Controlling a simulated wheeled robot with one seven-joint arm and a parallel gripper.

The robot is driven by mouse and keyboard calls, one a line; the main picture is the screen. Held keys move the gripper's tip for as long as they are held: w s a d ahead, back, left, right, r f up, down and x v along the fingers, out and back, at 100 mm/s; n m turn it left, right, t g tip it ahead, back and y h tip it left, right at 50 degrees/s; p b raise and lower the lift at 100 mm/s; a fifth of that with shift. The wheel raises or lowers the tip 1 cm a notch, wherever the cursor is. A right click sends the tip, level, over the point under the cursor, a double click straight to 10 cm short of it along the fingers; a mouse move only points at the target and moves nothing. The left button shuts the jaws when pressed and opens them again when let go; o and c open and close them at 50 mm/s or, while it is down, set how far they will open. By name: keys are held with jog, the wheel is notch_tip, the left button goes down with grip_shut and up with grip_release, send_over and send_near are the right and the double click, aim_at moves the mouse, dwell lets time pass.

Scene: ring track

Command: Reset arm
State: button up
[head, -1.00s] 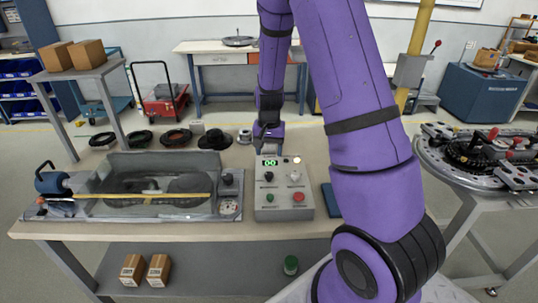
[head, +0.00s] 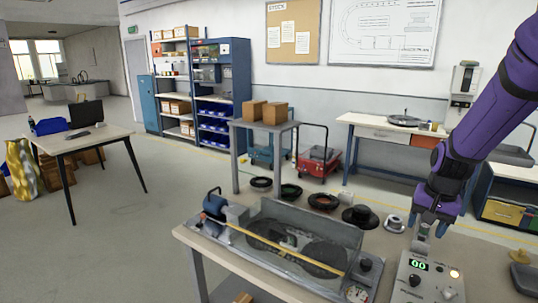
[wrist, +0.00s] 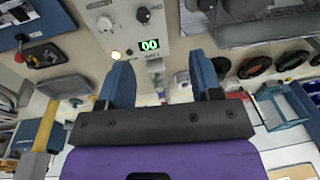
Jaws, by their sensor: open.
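My purple arm comes in from the right in the head view. My gripper (head: 432,222) points down just behind the grey control box (head: 430,280), which has a lit green display, knobs and a lit lamp. In the wrist view my gripper (wrist: 160,72) shows two blue fingers spread apart, with the control box (wrist: 125,22) beyond them. A small pale and green item shows between the fingers in that view. I cannot tell whether it is touching them, but they are not shut on it.
The grey tub fixture (head: 268,222) with a yellow strip lies left of the control box on the bench. Several dark rings and a black hub (head: 360,217) lie behind it. A small table with boxes (head: 265,126) stands behind. Open floor (head: 110,230) lies left.

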jog(key=s+a+r+n+t, duration=0.1)
jog(key=s+a+r+n, duration=0.15)
jog(key=s+r, duration=0.35)
jog(key=s+a+r+n+t, duration=0.1)
jog(key=s+a+r, duration=0.2)
jog(key=s+r, duration=0.35)
jog(key=s+a+r+n+t, duration=0.1)
jog(key=s+a+r+n, duration=0.2)
jog(key=s+r, duration=0.3)
jog(key=s, duration=0.5)
jog(key=shift+r+t, duration=0.2)
jog(key=shift+t, duration=0.2)
jog(key=shift+s+a, duration=0.1)
dwell(0.3)
